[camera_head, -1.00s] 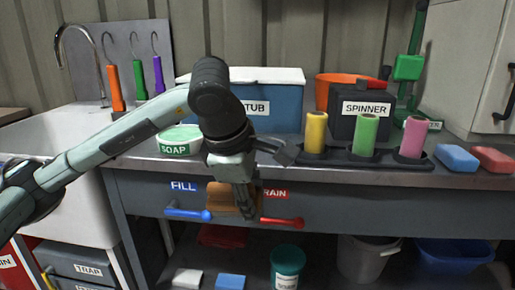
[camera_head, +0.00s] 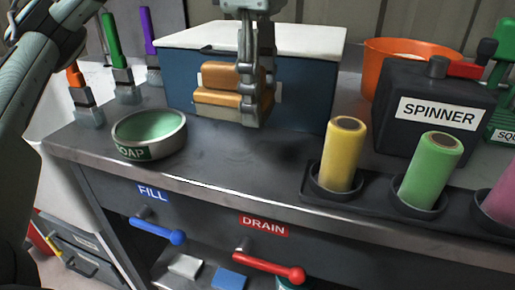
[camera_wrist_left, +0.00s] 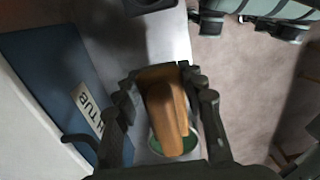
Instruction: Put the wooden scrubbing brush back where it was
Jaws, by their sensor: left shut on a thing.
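The wooden scrubbing brush (camera_head: 222,92) is brown and blocky. My left gripper (camera_head: 254,108) is shut on it and holds it in front of the blue tub, above the counter. In the left wrist view the brush (camera_wrist_left: 168,105) lies between the fingers of the left gripper (camera_wrist_left: 160,95). The green soap dish (camera_head: 150,136), with a grey rim and a SOAP label, stands on the counter to the left of the brush. In the wrist view the dish (camera_wrist_left: 182,148) shows partly behind the brush.
The blue tub (camera_head: 310,90) with a white lid stands behind the gripper. The black SPINNER box (camera_head: 425,95) and an orange bucket (camera_head: 400,52) are at right. Yellow (camera_head: 342,155) and green (camera_head: 430,170) rolls stand in a dark rack. The counter's middle is clear.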

